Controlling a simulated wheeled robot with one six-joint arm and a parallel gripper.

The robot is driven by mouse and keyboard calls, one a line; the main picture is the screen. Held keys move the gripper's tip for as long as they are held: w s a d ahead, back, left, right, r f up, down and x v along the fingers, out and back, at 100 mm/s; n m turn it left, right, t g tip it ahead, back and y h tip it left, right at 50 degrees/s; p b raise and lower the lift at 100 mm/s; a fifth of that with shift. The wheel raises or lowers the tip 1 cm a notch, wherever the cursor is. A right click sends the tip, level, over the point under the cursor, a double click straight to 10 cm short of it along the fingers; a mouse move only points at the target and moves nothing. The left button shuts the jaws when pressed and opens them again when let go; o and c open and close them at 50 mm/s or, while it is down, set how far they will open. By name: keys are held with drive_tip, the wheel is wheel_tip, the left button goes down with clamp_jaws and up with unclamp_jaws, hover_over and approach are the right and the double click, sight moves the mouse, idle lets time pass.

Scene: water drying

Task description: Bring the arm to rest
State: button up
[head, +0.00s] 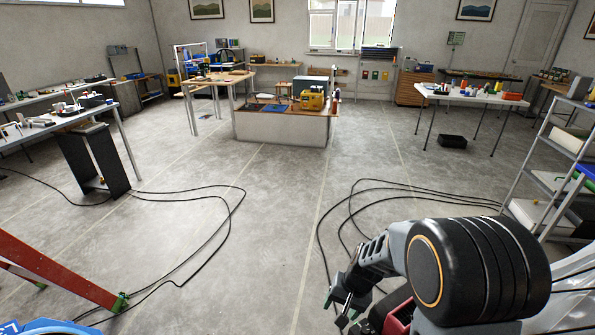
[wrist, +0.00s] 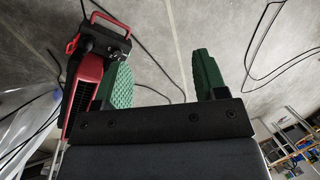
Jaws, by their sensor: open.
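My arm shows at the lower right of the head view, folded close to my body. My gripper (head: 342,308) hangs low over the concrete floor, its tip partly seen. A red part (head: 397,317) shows beneath the arm in the head view.
Black cables (head: 215,240) loop over the floor on the left, and more cables (head: 350,190) lie ahead of the arm. A red ladder-like frame (head: 50,270) stands at lower left. A metal shelf (head: 545,180) is at right. The middle floor is clear up to the workbench (head: 280,128).

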drive_tip(key=s+d+r+n+h+p, duration=0.1)
drive_tip(key=s+d+r+p, duration=0.1)
drive_tip(key=r, duration=0.6)
drive_tip(key=s+d+r+n+t+h+p, duration=0.1)
drive_tip(key=s+d+r+n, duration=0.1)
drive_tip(key=s+r, duration=0.3)
wheel_tip(320, 180, up, 3)
drive_tip(key=shift+s+f+h+p, duration=0.1)
drive_tip(key=shift+s+h+p, duration=0.15)
drive_tip(key=shift+h+p, duration=0.1)
drive_tip(key=r+t, duration=0.1)
drive_tip(key=r, duration=0.1)
drive_tip(key=r+t+p, duration=0.1)
drive_tip(key=r, duration=0.2)
drive_tip(key=s+d+r+t+p, duration=0.1)
drive_tip(key=r, duration=0.1)
drive_tip(key=shift+r, duration=0.35)
